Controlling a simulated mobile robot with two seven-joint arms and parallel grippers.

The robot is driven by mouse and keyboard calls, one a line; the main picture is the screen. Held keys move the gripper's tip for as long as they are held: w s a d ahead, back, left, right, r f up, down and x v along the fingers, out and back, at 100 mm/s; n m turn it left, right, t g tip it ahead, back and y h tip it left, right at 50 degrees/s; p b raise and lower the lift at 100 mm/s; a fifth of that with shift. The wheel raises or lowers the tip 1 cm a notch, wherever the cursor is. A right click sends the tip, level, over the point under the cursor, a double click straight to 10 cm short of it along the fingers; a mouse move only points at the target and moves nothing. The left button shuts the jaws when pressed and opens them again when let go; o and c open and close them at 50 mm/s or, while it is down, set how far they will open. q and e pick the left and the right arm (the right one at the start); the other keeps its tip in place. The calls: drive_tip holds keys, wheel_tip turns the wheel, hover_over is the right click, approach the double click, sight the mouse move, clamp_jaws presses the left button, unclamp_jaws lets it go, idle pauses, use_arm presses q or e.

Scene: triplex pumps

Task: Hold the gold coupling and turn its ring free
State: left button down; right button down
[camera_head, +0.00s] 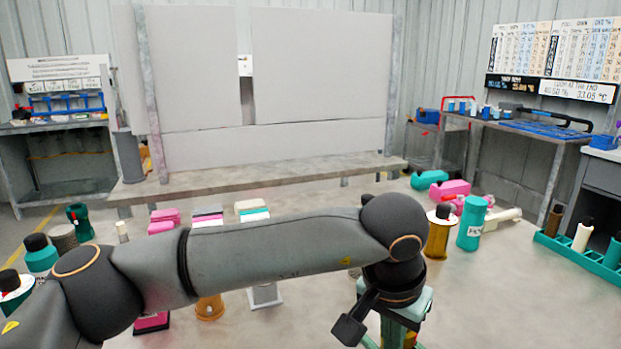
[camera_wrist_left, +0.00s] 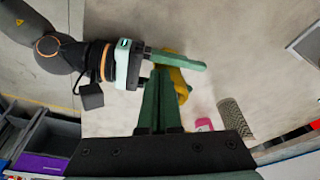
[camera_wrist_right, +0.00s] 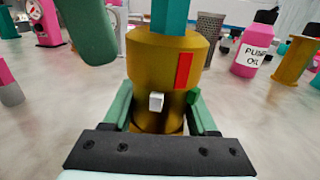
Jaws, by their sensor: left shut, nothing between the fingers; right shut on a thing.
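The gold coupling (camera_wrist_right: 160,65) stands upright in the right wrist view, with a red stripe, a small white block on its front and a teal stem above. My right gripper (camera_wrist_right: 158,108) is shut on its lower part, one green finger on each side. The coupling (camera_wrist_left: 182,88) is partly hidden behind green fingers in the left wrist view. My left gripper (camera_wrist_left: 160,82) is shut and empty, its fingertips close to the coupling; I cannot tell if they touch. In the head view, green gripper parts are cut off at the bottom edge, and I cannot make out the coupling there.
A grey mesh cylinder (camera_wrist_right: 209,38) and a pink pump oil bottle (camera_wrist_right: 257,45) stand behind the coupling. Another gold cylinder (camera_wrist_right: 296,62) is at right. In the head view, a teal bottle (camera_head: 472,224) and a teal rack (camera_head: 575,257) stand on the right of the table.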

use_arm(q)
drive_tip(key=shift+w+d, duration=0.15)
drive_tip(key=shift+w, duration=0.2)
idle(0.6)
drive_tip(key=shift+w+a, duration=0.35)
drive_tip(key=shift+a, duration=0.1)
drive_tip(key=shift+w+a, duration=0.25)
idle(0.4)
drive_tip(key=shift+a, duration=0.1)
wheel_tip(320, 180, up, 6)
drive_tip(key=shift+s+a, duration=0.2)
drive_tip(key=shift+s, duration=0.05)
idle(0.7)
drive_tip(key=shift+s+r, duration=0.1)
